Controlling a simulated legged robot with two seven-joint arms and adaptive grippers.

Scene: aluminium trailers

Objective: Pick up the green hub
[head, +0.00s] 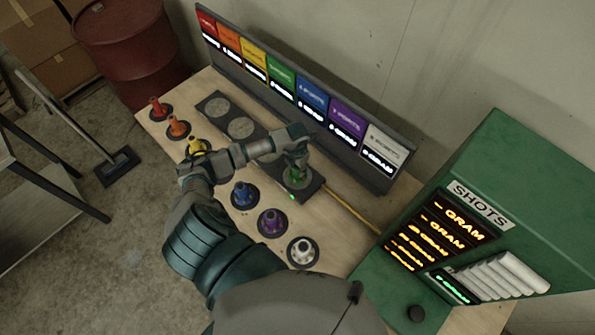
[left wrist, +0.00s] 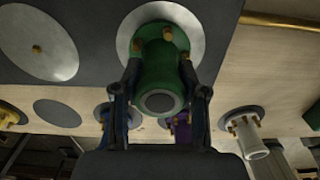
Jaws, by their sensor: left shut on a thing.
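The green hub (head: 297,177) stands at the near right end of a dark plate (head: 312,191) on the wooden table. In the left wrist view the green hub (left wrist: 160,70) sits against a pale round disc (left wrist: 130,35), with its open end toward the camera. My left gripper (head: 296,165) reaches down over the hub from above. In the left wrist view its two fingers (left wrist: 160,84) are shut on the hub, one on each side. Whether the hub is clear of the disc cannot be told. My right gripper is not in view.
Red, orange, yellow, blue (head: 244,195), purple (head: 271,222) and white (head: 303,252) hubs stand on dark discs along the table. A coloured sign panel (head: 300,95) stands behind. A green box marked SHOTS (head: 500,190) is at the right. The plate's other discs (head: 241,127) are bare.

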